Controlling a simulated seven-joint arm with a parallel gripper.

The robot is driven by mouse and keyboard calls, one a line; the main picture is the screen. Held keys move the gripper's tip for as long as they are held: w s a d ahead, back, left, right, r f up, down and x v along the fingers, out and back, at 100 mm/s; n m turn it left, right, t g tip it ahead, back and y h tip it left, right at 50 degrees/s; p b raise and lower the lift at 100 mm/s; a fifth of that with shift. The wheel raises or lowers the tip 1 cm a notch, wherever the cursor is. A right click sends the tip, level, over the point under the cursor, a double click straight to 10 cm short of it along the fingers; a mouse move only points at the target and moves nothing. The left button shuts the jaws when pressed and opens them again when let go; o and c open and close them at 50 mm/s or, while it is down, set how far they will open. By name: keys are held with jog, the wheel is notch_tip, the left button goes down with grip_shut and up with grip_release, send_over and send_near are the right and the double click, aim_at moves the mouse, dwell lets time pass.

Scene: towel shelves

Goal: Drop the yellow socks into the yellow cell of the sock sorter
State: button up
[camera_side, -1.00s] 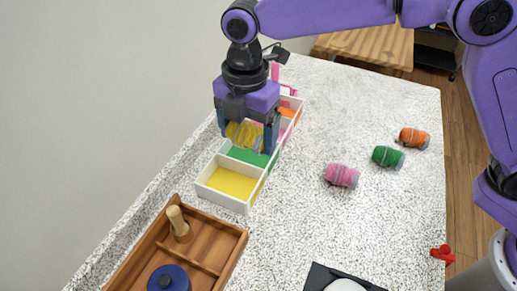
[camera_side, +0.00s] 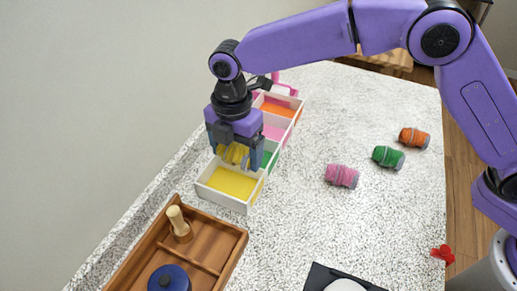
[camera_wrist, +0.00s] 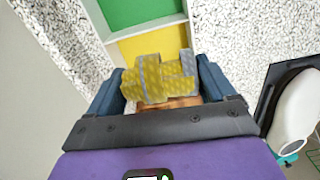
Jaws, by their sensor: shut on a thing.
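My gripper (camera_side: 237,158) is shut on the yellow socks (camera_side: 233,153), a rolled yellow bundle with grey bands. In the wrist view the yellow socks (camera_wrist: 158,77) lie between the two blue fingers of my gripper (camera_wrist: 163,80). The sock sorter (camera_side: 221,200) is a white tray with coloured cell floors in a row. Its yellow cell (camera_side: 232,183) is nearest the side camera, and nothing shows inside it. The socks are above the sorter, near the border of the yellow and green cells in the side view. In the wrist view they cover part of the yellow floor (camera_wrist: 150,46).
Pink (camera_side: 342,176), green (camera_side: 388,157) and orange (camera_side: 414,138) sock rolls lie apart on the speckled counter, right of the sorter. A wooden tray (camera_side: 226,246) with a pestle-like object (camera_side: 179,222) and a blue lidded item (camera_side: 168,281) stands in front. The counter between is clear.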

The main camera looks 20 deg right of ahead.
jog(key=shift+f, duration=0.2)
jog(key=o, duration=0.9)
jog(key=shift+c, duration=0.2)
notch_tip(320, 180, up, 18)
jog(key=shift+f, duration=0.25)
jog(key=s+d+f+m, duration=0.4)
jog(key=s+d, duration=0.4)
jog(key=d, duration=0.4)
jog(key=s+d+f+m, duration=0.4)
jog(key=s+d, duration=0.4)
jog(key=d, duration=0.4)
jog(key=s+d+f+m, duration=0.4)
jog(key=s+d, duration=0.5)
jog(key=d, duration=0.4)
jog(key=shift+f+m, duration=0.2)
jog(key=shift+m, duration=0.6)
